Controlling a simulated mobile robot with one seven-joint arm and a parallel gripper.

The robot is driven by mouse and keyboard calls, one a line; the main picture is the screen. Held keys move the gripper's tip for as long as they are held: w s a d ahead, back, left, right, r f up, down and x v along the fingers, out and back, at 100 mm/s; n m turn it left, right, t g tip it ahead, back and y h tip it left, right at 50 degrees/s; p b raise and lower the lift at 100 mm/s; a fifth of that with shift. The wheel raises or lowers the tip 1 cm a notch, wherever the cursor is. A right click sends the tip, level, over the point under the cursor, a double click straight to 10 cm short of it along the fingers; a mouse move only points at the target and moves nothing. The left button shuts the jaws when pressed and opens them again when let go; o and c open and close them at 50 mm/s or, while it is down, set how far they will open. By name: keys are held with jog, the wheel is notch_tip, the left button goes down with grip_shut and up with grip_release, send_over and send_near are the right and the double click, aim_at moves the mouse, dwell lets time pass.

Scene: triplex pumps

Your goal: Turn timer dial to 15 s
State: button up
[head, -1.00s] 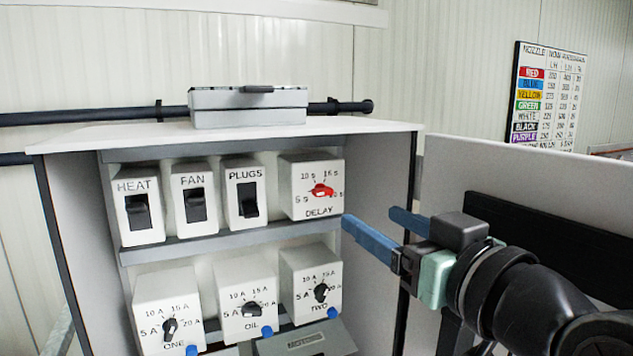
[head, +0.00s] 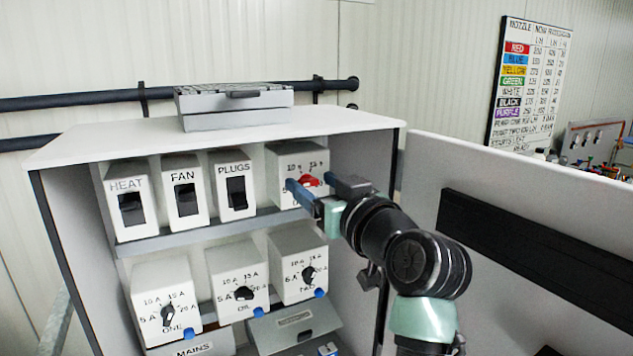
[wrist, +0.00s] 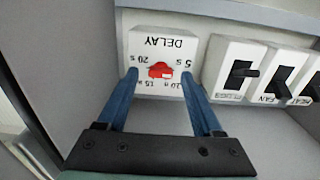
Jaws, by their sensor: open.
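The timer dial is a red knob (head: 310,180) on the white DELAY box (head: 284,163), at the right end of the upper shelf. The wrist view shows the red knob (wrist: 161,70) upside down, with marks for 5, 10, 15 and 20 s around it. I cannot tell exactly which mark it points to. My gripper (head: 307,182) is open, its blue fingers reaching toward the box face. In the wrist view the fingertips (wrist: 160,74) lie on either side of the knob, with gaps between. Contact with the box face cannot be told. The fingers hide part of the scale in the head view.
HEAT, FAN and PLUGS switches (head: 237,193) stand left of the DELAY box. Below are the ONE, OIL and another black-knob dial box (head: 300,262). The cabinet's right side wall and a grey open panel (head: 520,200) flank my arm.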

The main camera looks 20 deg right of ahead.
grip_shut()
jog(key=shift+m, duration=0.3)
jog(key=m+p, duration=0.2)
jog(key=m, duration=0.3)
jog(key=shift+m, duration=0.3)
jog(key=m+p, duration=0.3)
jog(key=m, duration=0.3)
jog(key=shift+d, duration=0.15)
jog(key=m+p, duration=0.4)
jog(key=m, duration=0.2)
jog(key=shift+f+m, duration=0.1)
jog(key=shift+m, duration=0.2)
jog(key=shift+f+m+p, duration=0.2)
jog(key=shift+m+p, duration=1.7)
jog(key=shift+m, duration=0.6)
